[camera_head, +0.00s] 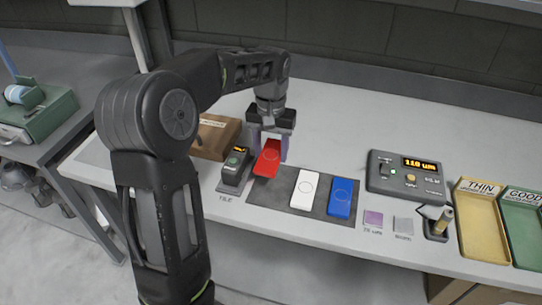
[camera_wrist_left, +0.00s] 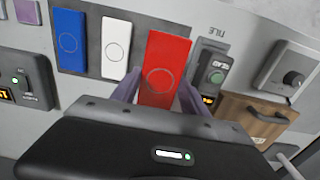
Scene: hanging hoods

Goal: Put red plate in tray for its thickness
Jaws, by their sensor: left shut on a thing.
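The red plate (camera_head: 267,160) is at the left end of a dark grey mat (camera_head: 327,211). My left gripper (camera_head: 270,142) is shut on the red plate's far end. In the left wrist view the red plate (camera_wrist_left: 164,68) stands between the two purplish fingers (camera_wrist_left: 157,95). I cannot tell whether the plate touches the mat. A yellow tray labelled THIN (camera_head: 483,225) and a green tray labelled GOOD (camera_head: 524,232) stand at the right. My right gripper is not in view.
A white plate (camera_head: 305,190) and a blue plate (camera_head: 341,198) lie on the mat. A small gauge (camera_head: 236,168) stands left of the red plate. A display box (camera_head: 405,175) reads "110 um".

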